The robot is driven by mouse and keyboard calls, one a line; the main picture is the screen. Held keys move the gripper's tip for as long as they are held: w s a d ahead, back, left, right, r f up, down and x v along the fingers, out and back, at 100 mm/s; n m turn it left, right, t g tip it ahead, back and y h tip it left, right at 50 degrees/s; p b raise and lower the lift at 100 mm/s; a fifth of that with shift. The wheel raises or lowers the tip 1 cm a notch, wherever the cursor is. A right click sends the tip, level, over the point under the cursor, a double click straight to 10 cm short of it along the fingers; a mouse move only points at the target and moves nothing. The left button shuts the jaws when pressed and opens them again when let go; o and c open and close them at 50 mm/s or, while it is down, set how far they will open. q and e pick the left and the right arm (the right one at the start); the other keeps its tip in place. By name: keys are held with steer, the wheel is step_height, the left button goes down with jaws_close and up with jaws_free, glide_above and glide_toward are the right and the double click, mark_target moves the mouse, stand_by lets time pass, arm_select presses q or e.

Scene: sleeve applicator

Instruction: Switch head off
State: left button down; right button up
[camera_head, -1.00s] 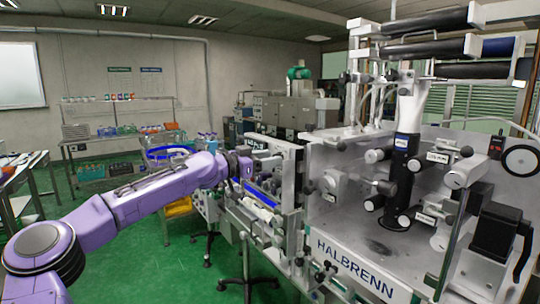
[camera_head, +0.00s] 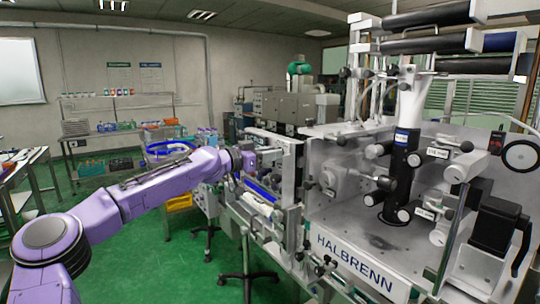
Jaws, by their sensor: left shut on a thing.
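The sleeve applicator (camera_head: 362,262), marked HALBRENN, fills the right of the view, with rollers, a dark column and a grey head unit on its pale panel. My left arm comes in from the left, and its gripper (camera_head: 262,158) is at the left side of the machine, by the upright frame plates (camera_head: 290,170). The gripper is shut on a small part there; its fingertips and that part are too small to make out. I cannot pick out a head switch. My right gripper is not in view.
A wheeled stand (camera_head: 247,276) is under the machine's left side. Shelving with bottles and bins (camera_head: 115,130) stands at the back left. A steel table (camera_head: 30,185) is at the far left. Green floor (camera_head: 150,265) is clear between them.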

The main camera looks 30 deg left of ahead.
arm_select(q)
steer(key=n+p, duration=0.1)
steer(key=n, duration=1.6)
steer(key=shift+a+p, duration=0.1)
steer(key=shift+p, duration=0.3)
stand_by(0.3)
steer(key=c, duration=0.9)
jaws_free()
steer(key=shift+f, duration=0.1)
